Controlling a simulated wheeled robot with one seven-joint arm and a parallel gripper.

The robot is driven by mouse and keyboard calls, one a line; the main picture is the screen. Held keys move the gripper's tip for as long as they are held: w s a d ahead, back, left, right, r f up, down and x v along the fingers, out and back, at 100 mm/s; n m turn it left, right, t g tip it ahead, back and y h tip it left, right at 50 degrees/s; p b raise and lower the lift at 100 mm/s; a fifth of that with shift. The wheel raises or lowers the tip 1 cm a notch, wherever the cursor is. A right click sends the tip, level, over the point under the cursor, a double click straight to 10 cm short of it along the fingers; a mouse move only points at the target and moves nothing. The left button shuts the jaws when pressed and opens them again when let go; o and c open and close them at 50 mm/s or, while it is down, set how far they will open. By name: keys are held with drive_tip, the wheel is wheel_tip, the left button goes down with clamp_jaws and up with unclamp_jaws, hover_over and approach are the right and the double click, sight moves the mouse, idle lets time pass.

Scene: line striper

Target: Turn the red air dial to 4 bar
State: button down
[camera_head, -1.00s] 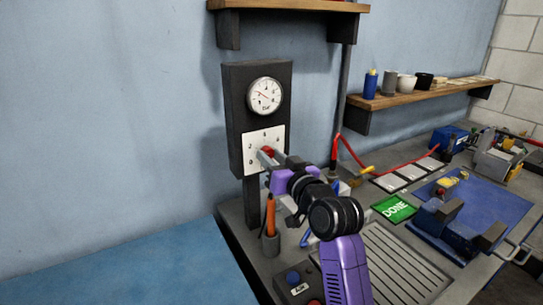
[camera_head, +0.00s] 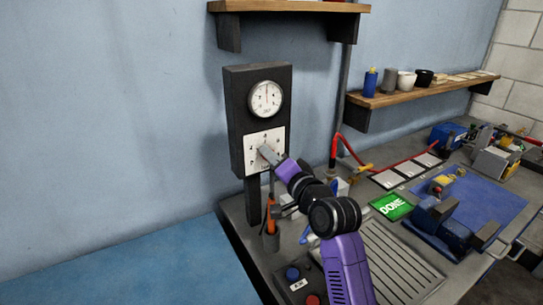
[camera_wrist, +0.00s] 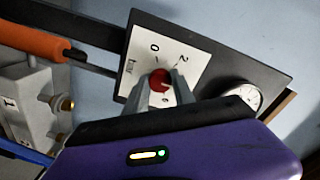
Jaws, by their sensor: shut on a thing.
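The red dial (camera_wrist: 160,78) sits on a white scale plate (camera_head: 256,139) with numbers, on a dark upright panel (camera_head: 237,110). My gripper (camera_wrist: 161,88) is shut on the dial, one finger on each side of it in the wrist view. In the head view my gripper (camera_head: 266,152) is turned edge-on and hides the dial. Which number the dial's mark faces cannot be told. The round gauge (camera_head: 266,99) above the plate has a red needle pointing about straight up, near the top of its scale. The gauge is partly hidden in the wrist view (camera_wrist: 245,94).
An orange-handled tool (camera_head: 271,215) stands in a holder just below the panel, close under my wrist. A box with blue and red buttons (camera_head: 297,283), a green DONE sign (camera_head: 392,207) and a blue vise (camera_head: 440,222) are on the bench. A shelf (camera_head: 290,6) overhangs above.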

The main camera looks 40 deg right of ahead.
drive_tip(key=shift+d+m, duration=0.1)
drive_tip(key=shift+m, duration=0.5)
drive_tip(key=c, duration=1.1)
unclamp_jaws()
drive_tip(key=shift+o, duration=0.2)
drive_tip(key=b+v, duration=0.1)
drive_tip(key=v, duration=0.7)
drive_tip(key=shift+b, duration=0.3)
